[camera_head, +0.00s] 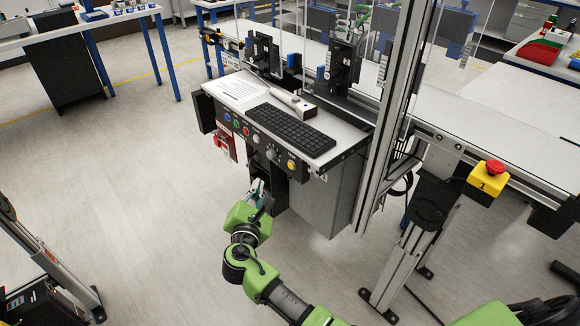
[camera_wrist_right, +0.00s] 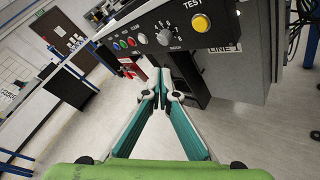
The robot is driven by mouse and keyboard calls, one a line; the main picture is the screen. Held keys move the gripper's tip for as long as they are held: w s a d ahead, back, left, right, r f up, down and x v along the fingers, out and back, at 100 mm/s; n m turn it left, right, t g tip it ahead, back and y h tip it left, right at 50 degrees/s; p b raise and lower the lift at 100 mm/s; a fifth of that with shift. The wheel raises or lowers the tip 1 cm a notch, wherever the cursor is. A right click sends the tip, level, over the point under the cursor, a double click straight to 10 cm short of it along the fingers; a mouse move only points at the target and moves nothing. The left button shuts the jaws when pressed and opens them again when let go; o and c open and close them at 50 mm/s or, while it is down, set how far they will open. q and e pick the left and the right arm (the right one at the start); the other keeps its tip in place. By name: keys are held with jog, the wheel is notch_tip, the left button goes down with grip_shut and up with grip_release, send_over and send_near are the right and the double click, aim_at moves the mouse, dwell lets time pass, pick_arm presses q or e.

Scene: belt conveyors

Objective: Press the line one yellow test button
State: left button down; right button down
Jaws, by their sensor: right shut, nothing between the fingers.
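The yellow test button (camera_head: 291,164) is at the right end of the button row on the console's front panel. In the right wrist view the yellow button (camera_wrist_right: 201,23) sits under the word TEST, above a LINE 1 label. My right gripper (camera_head: 262,187) is shut and empty, below and to the left of the yellow button and apart from it. In the right wrist view its fingertips (camera_wrist_right: 162,96) meet in front of the console's lower part, below the panel. My left gripper is not in view.
A selector knob (camera_wrist_right: 164,37) and several coloured buttons (camera_wrist_right: 123,43) share the panel. A keyboard (camera_head: 291,128) lies on the console top. A metal post (camera_head: 398,120) rises right of the console. A red emergency stop on a yellow box (camera_head: 488,180) is farther right. Floor left of the console is clear.

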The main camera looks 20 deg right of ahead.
jog(key=w+d, duration=0.3)
jog(key=d, duration=0.5)
jog(key=shift+p, duration=0.35)
jog(key=shift+d, duration=0.2)
dwell(1.0)
jog(key=shift+w+d, duration=0.1)
jog(key=shift+d, duration=0.2)
jog(key=shift+w+d, duration=0.15)
jog(key=shift+d, duration=0.25)
dwell(0.5)
jog(key=shift+a, duration=0.1)
jog(key=shift+s+a, duration=0.3)
jog(key=shift+a, duration=0.4)
jog(key=a, duration=0.1)
jog(key=s+a, duration=0.1)
jog(key=a, duration=0.2)
jog(key=shift+s+a, duration=0.35)
